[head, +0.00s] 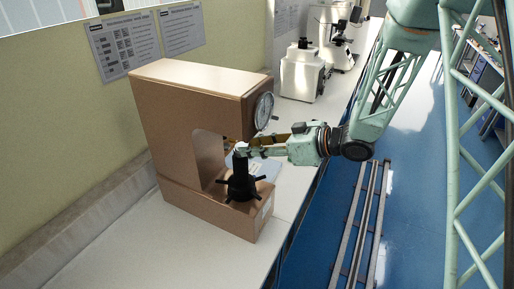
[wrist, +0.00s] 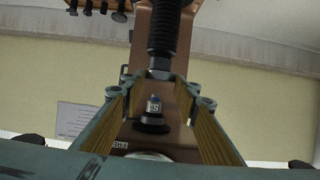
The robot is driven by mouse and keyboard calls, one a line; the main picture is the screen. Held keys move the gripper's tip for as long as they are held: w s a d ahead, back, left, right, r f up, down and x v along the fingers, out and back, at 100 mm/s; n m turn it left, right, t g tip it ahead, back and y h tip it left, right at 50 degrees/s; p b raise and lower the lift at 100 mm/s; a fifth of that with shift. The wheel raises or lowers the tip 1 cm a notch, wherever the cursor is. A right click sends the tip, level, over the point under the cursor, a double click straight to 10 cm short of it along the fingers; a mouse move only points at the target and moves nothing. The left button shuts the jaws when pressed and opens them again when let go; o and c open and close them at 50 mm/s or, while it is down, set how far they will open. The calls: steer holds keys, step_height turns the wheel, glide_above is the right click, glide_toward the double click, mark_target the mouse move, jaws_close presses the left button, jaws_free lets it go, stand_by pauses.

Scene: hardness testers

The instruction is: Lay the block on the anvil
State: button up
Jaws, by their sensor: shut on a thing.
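The block (wrist: 160,74) is a small light grey piece between the fingertips of my gripper (wrist: 159,77), at the end of the black screw in the wrist view. In the head view it shows as a pale spot (head: 241,148) at the gripper's tip. My gripper (head: 243,151) is shut on it and reaches in from the right. The anvil is at the top of the black threaded screw (wrist: 165,28), mostly hidden by the block and fingers. The block appears right over it; I cannot tell whether they touch.
The brown hardness tester (head: 190,85) stands on the white bench, with a dial (head: 263,110) above my gripper. A black spoked handwheel (head: 242,188) surrounds the screw. The indenter (wrist: 154,106) faces the anvil closely. Other instruments (head: 304,72) stand further back.

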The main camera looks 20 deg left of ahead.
steer(key=shift+w+a, duration=0.2)
steer(key=shift+a, duration=0.75)
steer(key=shift+d, duration=0.15)
steer(key=shift+f, duration=0.2)
stand_by(0.7)
steer(key=o, duration=1)
steer(key=shift+o, duration=0.2)
steer(key=shift+d, duration=0.1)
steer(key=shift+c, duration=0.5)
steer(key=s+d, duration=0.1)
steer(key=d, duration=0.5)
steer(key=shift+s+d+r+p, duration=0.2)
steer(key=shift+s+d+p, duration=0.1)
steer(key=shift+p, duration=0.15)
